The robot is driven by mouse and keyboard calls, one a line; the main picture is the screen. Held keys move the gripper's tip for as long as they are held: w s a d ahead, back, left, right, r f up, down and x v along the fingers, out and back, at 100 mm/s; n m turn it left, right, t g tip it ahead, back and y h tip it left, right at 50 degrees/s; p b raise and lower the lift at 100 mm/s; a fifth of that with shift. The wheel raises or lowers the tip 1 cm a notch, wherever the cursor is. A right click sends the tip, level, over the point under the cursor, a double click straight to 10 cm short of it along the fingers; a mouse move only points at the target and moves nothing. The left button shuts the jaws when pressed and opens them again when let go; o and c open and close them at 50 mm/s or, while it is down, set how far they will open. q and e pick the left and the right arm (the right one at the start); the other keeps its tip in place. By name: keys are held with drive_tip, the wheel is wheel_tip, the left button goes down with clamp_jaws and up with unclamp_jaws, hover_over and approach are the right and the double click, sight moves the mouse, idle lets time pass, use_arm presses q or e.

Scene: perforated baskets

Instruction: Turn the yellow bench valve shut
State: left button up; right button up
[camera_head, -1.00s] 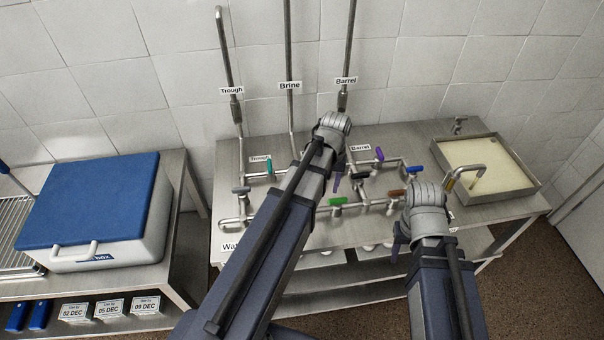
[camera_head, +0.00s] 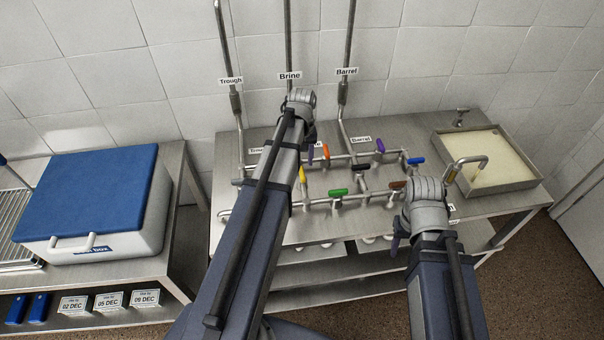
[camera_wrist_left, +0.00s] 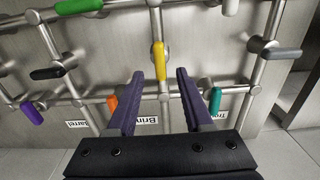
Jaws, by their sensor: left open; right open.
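The yellow bench valve handle (camera_head: 302,175) shows just right of my left forearm in the head view. In the left wrist view the yellow handle (camera_wrist_left: 160,62) lies lengthwise along its pipe, up and down the picture. My left gripper (camera_wrist_left: 157,74) is open, with its two dark fingers on either side of the handle's line; I see no clear contact. In the head view my left arm hides most of that gripper. My right gripper (camera_head: 397,242) is open and empty near the bench's front edge, its fingers partly hidden by its wrist.
Close by are an orange handle (camera_wrist_left: 112,104), a teal handle (camera_wrist_left: 214,100), a green handle (camera_wrist_left: 78,6) and a black handle (camera_wrist_left: 47,73). A purple handle (camera_head: 379,145), a blue handle (camera_head: 416,161) and a filled basin (camera_head: 540,184) are further right. A blue-lidded box (camera_head: 90,195) stands left.

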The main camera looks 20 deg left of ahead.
sight(302, 172)
use_arm(q)
wheel_tip(302, 172, down, 5)
drive_tip(key=b, duration=0.4)
drive_tip(key=shift+r, duration=0.1)
clamp_jaws()
idle(0.4)
